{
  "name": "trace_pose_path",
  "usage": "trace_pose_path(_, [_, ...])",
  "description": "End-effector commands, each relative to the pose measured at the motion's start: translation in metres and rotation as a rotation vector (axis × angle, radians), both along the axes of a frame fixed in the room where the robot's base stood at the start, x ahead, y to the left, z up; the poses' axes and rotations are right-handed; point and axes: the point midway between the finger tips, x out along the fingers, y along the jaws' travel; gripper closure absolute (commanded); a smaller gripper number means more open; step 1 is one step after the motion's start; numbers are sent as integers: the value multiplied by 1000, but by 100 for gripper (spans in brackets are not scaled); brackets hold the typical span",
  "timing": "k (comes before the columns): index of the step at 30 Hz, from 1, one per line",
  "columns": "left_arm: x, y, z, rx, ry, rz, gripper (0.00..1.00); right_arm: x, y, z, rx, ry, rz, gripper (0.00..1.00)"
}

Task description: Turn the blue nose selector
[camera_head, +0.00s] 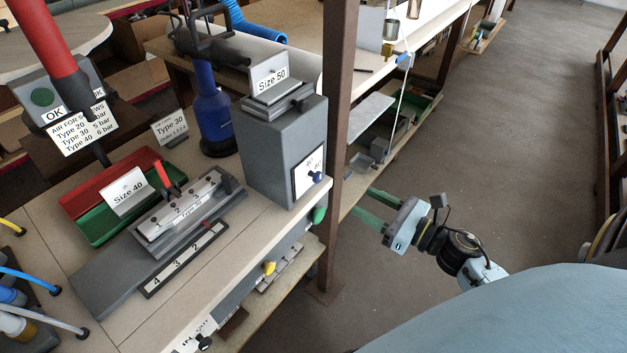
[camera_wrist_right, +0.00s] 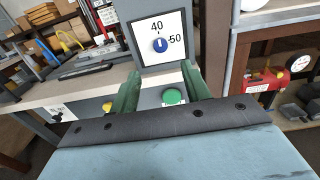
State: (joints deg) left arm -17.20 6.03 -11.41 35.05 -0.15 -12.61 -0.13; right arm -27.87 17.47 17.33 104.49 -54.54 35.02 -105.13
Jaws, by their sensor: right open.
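The blue nose selector (camera_head: 316,177) is a small round knob on a white plate on the grey box (camera_head: 283,150) marked Size 50. In the right wrist view the selector (camera_wrist_right: 160,45) has 40 printed above it and 50 to its right. Its pale mark looks roughly upright, towards 40. My right gripper (camera_head: 364,202) is open and empty, right of the box and apart from it. In the wrist view its green fingers (camera_wrist_right: 160,82) frame the plate from below, with the knob between and beyond them. My left gripper is not in view.
A green button (camera_wrist_right: 173,96) sits below the selector on the bench front. A brown post (camera_head: 336,130) stands close between the box and my right gripper in the head view. A yellow knob (camera_head: 269,268) sticks out lower on the bench. The floor at right is clear.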

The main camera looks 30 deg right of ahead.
Motion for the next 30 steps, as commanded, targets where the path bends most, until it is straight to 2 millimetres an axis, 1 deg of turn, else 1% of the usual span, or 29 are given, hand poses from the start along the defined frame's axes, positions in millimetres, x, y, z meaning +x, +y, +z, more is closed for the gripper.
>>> trace_pose_path(6, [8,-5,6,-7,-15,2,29,40,17,2,6,-1,3,53])
trace_pose_path(12, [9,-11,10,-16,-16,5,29,79,33,2,8,0,1,53])
trace_pose_path(15, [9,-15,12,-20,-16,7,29,94,40,2,6,0,2,53])
trace_pose_path(18, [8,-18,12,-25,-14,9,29,106,44,1,8,2,0,53])
trace_pose_path(21, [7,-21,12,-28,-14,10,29,113,48,0,9,3,0,53])
trace_pose_path(30, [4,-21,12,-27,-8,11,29,117,49,-1,9,4,0,53])
